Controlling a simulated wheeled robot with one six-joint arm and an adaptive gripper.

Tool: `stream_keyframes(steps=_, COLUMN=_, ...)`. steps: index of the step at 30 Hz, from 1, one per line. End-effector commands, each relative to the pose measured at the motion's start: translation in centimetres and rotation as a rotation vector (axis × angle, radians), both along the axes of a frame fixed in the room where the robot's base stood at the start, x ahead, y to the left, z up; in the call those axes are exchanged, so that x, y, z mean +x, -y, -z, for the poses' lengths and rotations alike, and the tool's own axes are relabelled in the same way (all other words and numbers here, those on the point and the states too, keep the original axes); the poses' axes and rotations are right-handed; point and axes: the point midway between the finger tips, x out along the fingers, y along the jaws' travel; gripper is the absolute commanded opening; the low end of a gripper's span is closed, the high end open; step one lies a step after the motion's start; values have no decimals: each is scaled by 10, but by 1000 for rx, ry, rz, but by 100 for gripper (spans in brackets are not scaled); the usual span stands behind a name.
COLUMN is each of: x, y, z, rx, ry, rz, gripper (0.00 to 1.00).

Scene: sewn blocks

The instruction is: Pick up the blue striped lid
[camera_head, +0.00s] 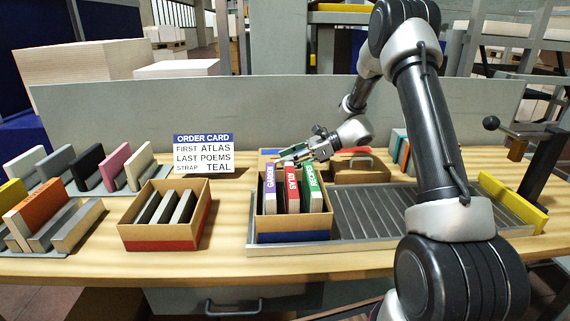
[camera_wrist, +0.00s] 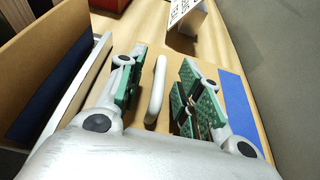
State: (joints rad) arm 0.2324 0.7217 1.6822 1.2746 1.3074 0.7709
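The blue striped lid (camera_head: 267,154) is a flat cardboard-coloured lid lying behind the book box, partly hidden by the box and my gripper. In the wrist view its blue stripe (camera_wrist: 240,108) runs along the right side. Its pale upright handle (camera_wrist: 156,90) stands between my fingers. My gripper (camera_head: 292,154) reaches in from the right, over the lid. In the wrist view its green-padded fingers (camera_wrist: 160,92) are open, one on each side of the handle. A clear gap shows on both sides, and the handle appears closer to the left finger.
A box with a blue stripe (camera_head: 292,237) holds upright books in front of the lid. A red striped lid (camera_head: 357,151) with a handle lies to the right. An order card (camera_head: 204,153) stands left. A grey panel (camera_head: 130,117) rises behind.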

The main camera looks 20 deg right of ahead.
Motion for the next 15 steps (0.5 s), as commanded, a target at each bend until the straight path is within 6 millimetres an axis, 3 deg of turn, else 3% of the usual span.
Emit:
stream_keyframes(steps=4, x=0, y=1, z=0, rx=0, ry=0, rz=0, gripper=34)
stream_keyframes(steps=10, x=0, y=1, z=0, rx=0, ry=1, rz=0, gripper=0)
stream_keyframes(steps=15, x=0, y=1, z=-1, rx=0, ry=1, rz=0, gripper=0)
